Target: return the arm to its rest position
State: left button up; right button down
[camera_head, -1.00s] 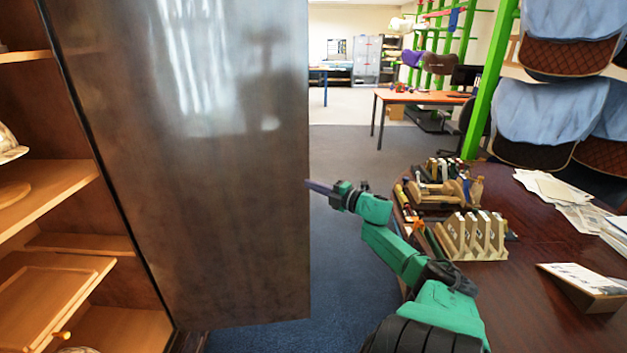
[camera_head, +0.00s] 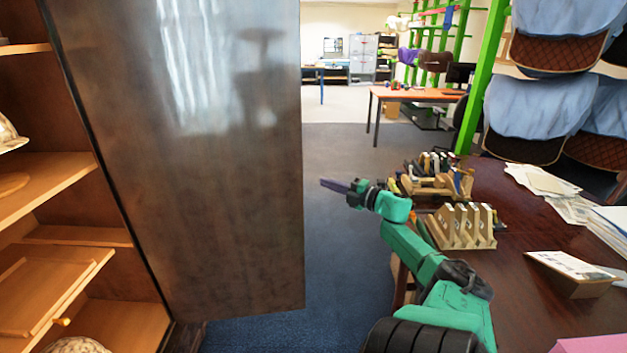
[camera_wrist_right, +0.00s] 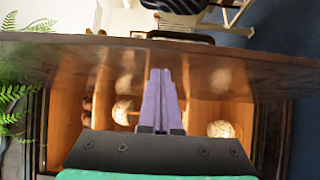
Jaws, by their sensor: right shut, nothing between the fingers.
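My right arm (camera_head: 408,242) comes in from the bottom right of the head view, green with black joints. Its gripper (camera_head: 324,182) points left towards the open cabinet door (camera_head: 225,215), with blue floor showing around it. The gap between its tips and the door edge is narrow in the picture. The purple fingers (camera_wrist_right: 161,95) lie together in the right wrist view, shut with nothing between them. In that view they point at the cabinet, where the door's edge crosses ahead of them. My left gripper does not show.
The open cabinet with shelves (camera_head: 55,195) stands at the left. A dark wooden table (camera_head: 510,265) at the right, beside my arm, holds wooden racks (camera_head: 462,228), papers (camera_head: 545,180) and a propped card (camera_head: 570,268). Saddle pads hang above. Floor is free between door and table.

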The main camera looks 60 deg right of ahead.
jog(key=s+d, duration=0.1)
jog(key=s, duration=0.3)
jog(key=w+a+f+m+g+h, duration=0.25)
jog(key=a+f+m, duration=0.25)
jog(key=a+f, duration=0.45)
jog(key=w+a+f+m+g+h, duration=0.15)
jog(key=a+f+m+g, duration=0.35)
jog(key=f, duration=0.7)
jog(key=s+a+m+g+y, duration=0.2)
jog(key=s+a, duration=0.2)
jog(key=a, duration=0.6)
jog(key=s+a+m+g+y, duration=0.1)
jog(key=s+a+m+g, duration=0.15)
jog(key=a, duration=0.85)
jog(key=s+a+m+g+y, duration=0.1)
jog(key=s+a+g+y, duration=0.3)
jog(key=a, duration=0.6)
notch_tip(320, 180, down, 22)
jog(key=s+h, duration=0.2)
jog(key=s, duration=0.1)
jog(key=s+d+f, duration=0.1)
jog(key=s+f, duration=0.6)
jog(key=s, duration=0.1)
jog(key=s+d+f+g, duration=0.1)
jog(key=s+d+f, duration=0.1)
jog(key=s+f, duration=0.6)
jog(key=shift+s+d+f, duration=0.2)
jog(key=shift+s+d, duration=0.05)
jog(key=shift+s, duration=0.15)
